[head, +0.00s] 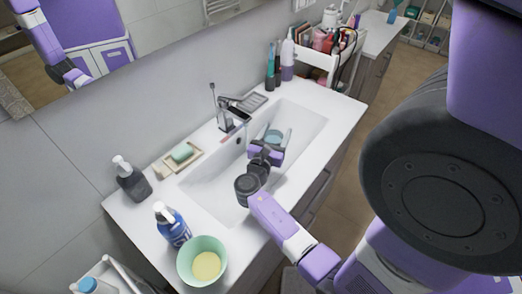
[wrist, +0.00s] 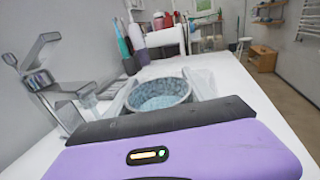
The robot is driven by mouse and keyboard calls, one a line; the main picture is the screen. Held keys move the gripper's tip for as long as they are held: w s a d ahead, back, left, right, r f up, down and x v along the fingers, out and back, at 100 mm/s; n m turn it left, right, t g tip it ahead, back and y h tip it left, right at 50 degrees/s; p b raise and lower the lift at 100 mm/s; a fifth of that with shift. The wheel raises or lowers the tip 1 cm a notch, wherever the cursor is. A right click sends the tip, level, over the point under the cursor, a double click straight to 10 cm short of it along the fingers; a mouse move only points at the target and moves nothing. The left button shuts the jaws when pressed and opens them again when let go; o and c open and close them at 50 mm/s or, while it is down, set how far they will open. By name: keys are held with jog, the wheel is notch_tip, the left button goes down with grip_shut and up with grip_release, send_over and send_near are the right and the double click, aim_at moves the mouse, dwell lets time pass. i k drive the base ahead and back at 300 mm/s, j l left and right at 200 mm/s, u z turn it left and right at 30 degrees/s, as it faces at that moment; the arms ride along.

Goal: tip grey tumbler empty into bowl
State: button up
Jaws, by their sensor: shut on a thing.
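The grey tumbler (wrist: 158,93) shows in the wrist view as a speckled grey-blue cup with a paler blue inside. My gripper (head: 273,142) is shut on the tumbler, which also shows in the head view (head: 273,135), over the white sink basin. The tumbler's opening faces up, and its lower part is hidden by my gripper. A mint green bowl (head: 192,253) stands on the counter at the near left in the head view, with something yellow in its bottom. The bowl is well apart from my gripper and out of the wrist view.
A faucet (head: 229,112) rises behind the sink (head: 215,185). A blue pump bottle (head: 172,225) stands beside the bowl, and a dark dispenser (head: 132,181) is farther back. A soap dish (head: 183,157) sits behind the basin. A cart (head: 322,60) with several cosmetics is beyond the counter.

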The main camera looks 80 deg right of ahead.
aim_at(203, 259)
jog(key=k, duration=1)
